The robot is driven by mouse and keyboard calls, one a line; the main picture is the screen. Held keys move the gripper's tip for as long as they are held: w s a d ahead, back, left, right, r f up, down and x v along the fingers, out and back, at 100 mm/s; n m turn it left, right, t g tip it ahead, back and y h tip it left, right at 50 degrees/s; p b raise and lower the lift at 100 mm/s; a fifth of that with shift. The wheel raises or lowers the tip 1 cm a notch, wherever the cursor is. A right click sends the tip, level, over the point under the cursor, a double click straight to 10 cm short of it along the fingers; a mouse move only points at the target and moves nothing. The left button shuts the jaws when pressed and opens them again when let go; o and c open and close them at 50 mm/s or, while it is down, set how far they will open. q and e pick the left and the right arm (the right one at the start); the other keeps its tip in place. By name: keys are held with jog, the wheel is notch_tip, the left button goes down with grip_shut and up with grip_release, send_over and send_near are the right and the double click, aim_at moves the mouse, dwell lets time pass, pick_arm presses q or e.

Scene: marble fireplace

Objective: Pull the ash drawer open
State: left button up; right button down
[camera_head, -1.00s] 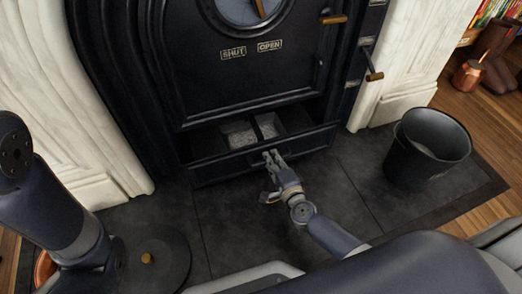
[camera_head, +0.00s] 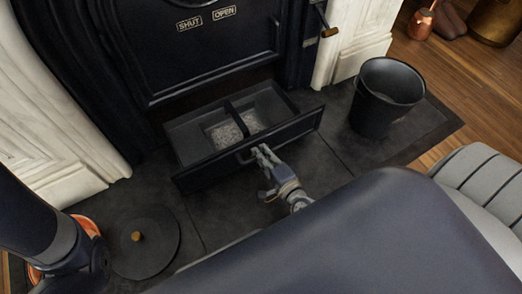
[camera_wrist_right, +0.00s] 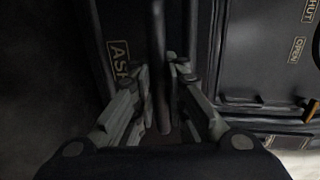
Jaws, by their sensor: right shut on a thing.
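The ash drawer (camera_head: 205,171) is a black drawer under the stove door, pulled well out over the dark hearth. Its inside shows a divider and pale grey ash (camera_head: 224,133) in the compartments. My right gripper (camera_head: 262,154) is at the middle of the drawer front, shut on the drawer handle (camera_head: 245,157). In the right wrist view, the gripper fingers (camera_wrist_right: 158,90) close around the dark handle bar (camera_wrist_right: 160,60), beside a label reading "ASH", partly hidden. My left arm shows at the left edge; its gripper is not in view.
A black bucket (camera_head: 386,97) stands on the hearth at the right. A round black lid (camera_head: 146,243) with a wooden-looking knob lies at the lower left, near a copper-coloured vessel (camera_head: 88,226). The stove door (camera_head: 190,50) is above the drawer. Bare hearth lies between drawer and bucket.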

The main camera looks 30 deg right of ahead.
jog(key=c, duration=1.7)
grip_release()
jog(key=shift+o, duration=0.5)
jog(key=shift+s, duration=0.15)
